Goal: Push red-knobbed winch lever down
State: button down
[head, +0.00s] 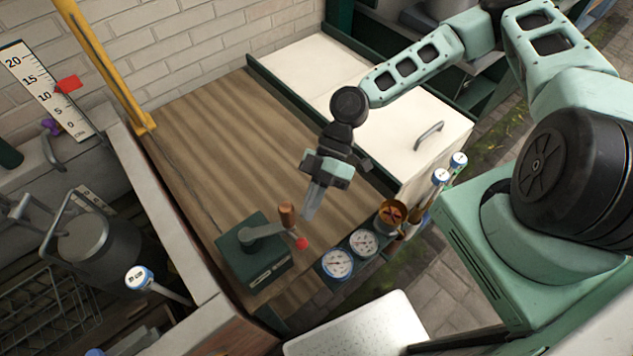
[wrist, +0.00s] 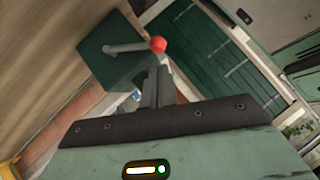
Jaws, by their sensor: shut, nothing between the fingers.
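The winch is a dark green box (head: 258,262) on the front part of the wooden worktop. In the wrist view the red knob (wrist: 158,44) shows at the end of the lever (wrist: 125,47), just beyond my fingertips. My gripper (head: 308,214) is shut and empty, pointing down above the worktop, behind and slightly right of the knob. The fingers (wrist: 156,85) look apart from the knob, but the exact gap is unclear.
Two round gauges (head: 337,263) sit at the worktop's front edge, right of the winch. A copper-coloured cup (head: 391,213) and blue-topped handles (head: 441,176) stand further right. A white cabinet top (head: 310,75) lies behind. The worktop's middle (head: 215,150) is clear.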

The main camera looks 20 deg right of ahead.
jog(key=shift+p+x, duration=0.65)
jog(key=shift+x, duration=1.4)
